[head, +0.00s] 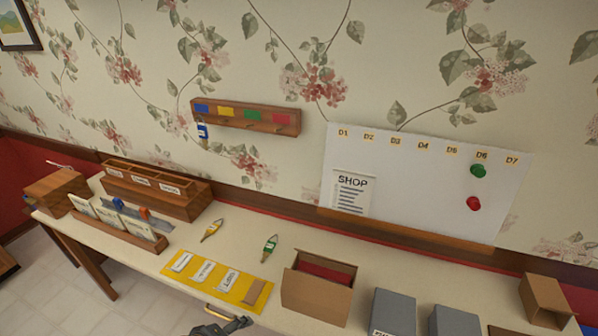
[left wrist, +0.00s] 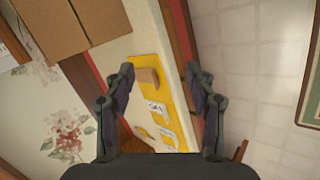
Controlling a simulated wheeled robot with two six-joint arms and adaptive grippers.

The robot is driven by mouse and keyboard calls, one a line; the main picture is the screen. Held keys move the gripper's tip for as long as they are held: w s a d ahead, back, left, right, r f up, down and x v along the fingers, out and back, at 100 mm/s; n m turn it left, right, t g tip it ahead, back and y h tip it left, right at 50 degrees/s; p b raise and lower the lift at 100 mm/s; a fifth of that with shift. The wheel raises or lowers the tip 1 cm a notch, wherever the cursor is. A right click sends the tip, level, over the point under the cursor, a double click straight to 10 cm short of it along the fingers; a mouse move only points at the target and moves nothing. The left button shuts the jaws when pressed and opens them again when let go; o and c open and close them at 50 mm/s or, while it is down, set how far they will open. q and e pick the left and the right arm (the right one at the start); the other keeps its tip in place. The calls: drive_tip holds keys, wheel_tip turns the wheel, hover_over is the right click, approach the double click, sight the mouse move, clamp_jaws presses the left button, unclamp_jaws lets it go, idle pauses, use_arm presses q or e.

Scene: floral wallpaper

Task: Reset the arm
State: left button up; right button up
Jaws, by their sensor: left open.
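My left gripper (left wrist: 158,70) is open and empty in the left wrist view, its two dark fingers spread apart. The yellow mat (left wrist: 142,65) and the front edge of the table (left wrist: 158,30) show beyond and between the fingers. In the head view, part of a dark gripper (head: 224,328) shows at the bottom edge, at the front of the table below the yellow mat (head: 190,279). It touches none of the items on the table. My right gripper is not in view.
An open cardboard box (head: 312,294) stands right of the mat, with grey bins (head: 392,313) further right. Yellow and green tagged keys (head: 270,246) lie behind the mat. A key rack (head: 245,118) and a whiteboard (head: 415,190) are on the wall.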

use_arm(q)
drive_tip(key=s+a+r+m+g+y, duration=0.3)
drive_tip(key=s+a+r+m+y, duration=0.25)
drive_tip(key=s+a+m, duration=0.4)
wheel_tip(320, 180, down, 26)
drive_tip(key=a+m+g, duration=0.1)
drive_tip(key=a, duration=0.1)
drive_tip(key=s+f+g, duration=0.1)
drive_tip(key=s+f, duration=1.7)
drive_tip(key=s, duration=0.1)
drive_tip(key=shift+s+a+g, duration=0.2)
drive_tip(key=shift+a+g, duration=0.1)
drive_tip(key=shift+a, duration=0.15)
drive_tip(key=shift+o, duration=0.5)
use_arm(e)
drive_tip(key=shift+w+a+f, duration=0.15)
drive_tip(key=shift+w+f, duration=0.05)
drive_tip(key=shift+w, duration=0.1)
